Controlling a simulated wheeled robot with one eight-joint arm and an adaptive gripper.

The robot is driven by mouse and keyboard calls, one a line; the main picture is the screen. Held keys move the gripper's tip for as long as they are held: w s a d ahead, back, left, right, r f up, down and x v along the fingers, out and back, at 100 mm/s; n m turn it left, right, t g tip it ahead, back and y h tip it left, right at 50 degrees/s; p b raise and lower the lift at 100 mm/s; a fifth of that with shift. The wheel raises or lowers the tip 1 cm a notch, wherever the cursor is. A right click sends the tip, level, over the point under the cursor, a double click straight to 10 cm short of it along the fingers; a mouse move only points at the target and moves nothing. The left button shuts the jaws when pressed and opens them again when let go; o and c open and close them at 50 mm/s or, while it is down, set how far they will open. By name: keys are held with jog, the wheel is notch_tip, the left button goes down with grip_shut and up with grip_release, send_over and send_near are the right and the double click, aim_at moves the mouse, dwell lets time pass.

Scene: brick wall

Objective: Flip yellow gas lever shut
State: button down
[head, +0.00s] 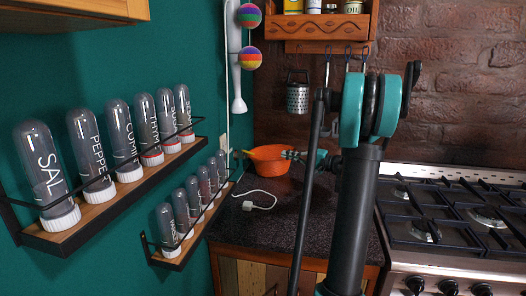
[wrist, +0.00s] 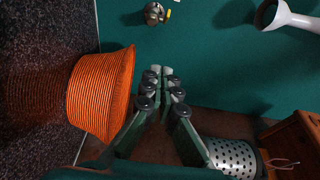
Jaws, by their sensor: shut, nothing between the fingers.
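The gas valve (wrist: 154,14) is a small brass-coloured fitting on the green wall at the top of the wrist view. Its yellow lever (wrist: 168,14) shows as a small piece at its right edge, and its exact angle is hard to tell. In the head view a small yellow bit (head: 247,152) shows by the wall, left of the orange basket. My gripper (wrist: 160,70) is shut and empty, its fingertips pointing toward the wall and apart from the valve.
The orange basket (wrist: 103,92) stands on the dark counter (head: 290,215) close beside my gripper. A metal grater (wrist: 234,158) and a wooden shelf (wrist: 297,142) are on the other side. A white cable (head: 262,197) lies on the counter. The stove (head: 455,215) is right; spice racks (head: 120,200) are left.

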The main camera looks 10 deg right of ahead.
aim_at(247, 152)
jog(key=w+a, duration=0.3)
jog(key=a, duration=0.8)
jog(key=shift+w, duration=0.4)
jog(key=shift+s, duration=0.1)
